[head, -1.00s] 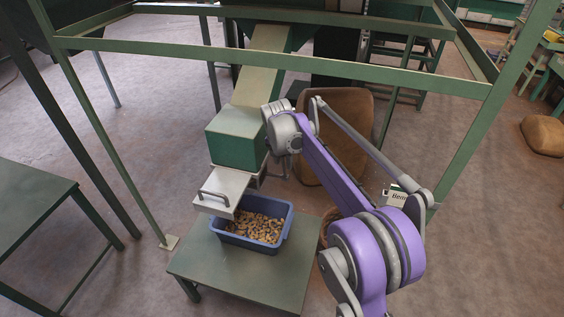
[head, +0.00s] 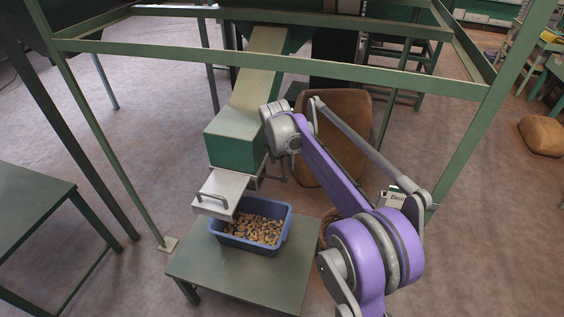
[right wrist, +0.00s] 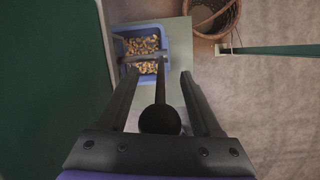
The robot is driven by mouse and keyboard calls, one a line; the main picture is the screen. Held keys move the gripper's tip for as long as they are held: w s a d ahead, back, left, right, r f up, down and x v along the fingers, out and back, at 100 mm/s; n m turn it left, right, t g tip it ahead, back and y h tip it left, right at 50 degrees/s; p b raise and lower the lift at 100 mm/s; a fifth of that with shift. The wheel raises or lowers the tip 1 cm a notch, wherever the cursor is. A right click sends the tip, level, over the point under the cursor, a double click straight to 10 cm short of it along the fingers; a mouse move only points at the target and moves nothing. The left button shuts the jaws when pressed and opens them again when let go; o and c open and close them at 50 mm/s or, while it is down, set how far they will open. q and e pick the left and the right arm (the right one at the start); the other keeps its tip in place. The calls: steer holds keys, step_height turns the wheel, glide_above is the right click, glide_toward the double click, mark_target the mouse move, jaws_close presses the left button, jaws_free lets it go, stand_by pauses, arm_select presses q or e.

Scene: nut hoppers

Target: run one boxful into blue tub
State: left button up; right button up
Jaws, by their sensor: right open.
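The blue tub (head: 284,236) stands on a low green table under the chute's outlet, with a layer of brown nuts (head: 250,229) inside. It also shows in the right wrist view (right wrist: 119,47). The green box (head: 232,153) sits at the chute's lower end, with a pale metal slide with a handle (head: 217,190) below it, over the tub's left part. My right gripper (right wrist: 160,72) is open, its fingers on either side of a lever with a dark round knob (right wrist: 160,120); I cannot tell whether they touch. In the head view the wrist largely hides it. My left gripper is out of view.
The low table (head: 240,275) has bare top in front of the tub. A wicker basket (right wrist: 213,17) stands on the floor beside it. Green frame bars (head: 270,60) cross above the chute. Another green table (head: 30,220) stands at the left.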

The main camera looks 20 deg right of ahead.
steer(key=v, duration=1)
steer(key=shift+r+p, duration=0.25)
steer(key=shift+p, duration=0.05)
steer(key=s+a+f+m+t+y, duration=0.1)
steer(key=s+f+m, duration=0.1)
steer(key=s+m, duration=1.5)
steer(key=s+f+m, duration=0.5)
steer(key=s, duration=0.4)
steer(key=s+a+f+m+t+p, duration=0.1)
steer(key=s+f+m, duration=0.4)
steer(key=s, duration=0.4)
steer(key=shift+f+y, duration=0.3)
steer(key=shift+y, duration=0.1)
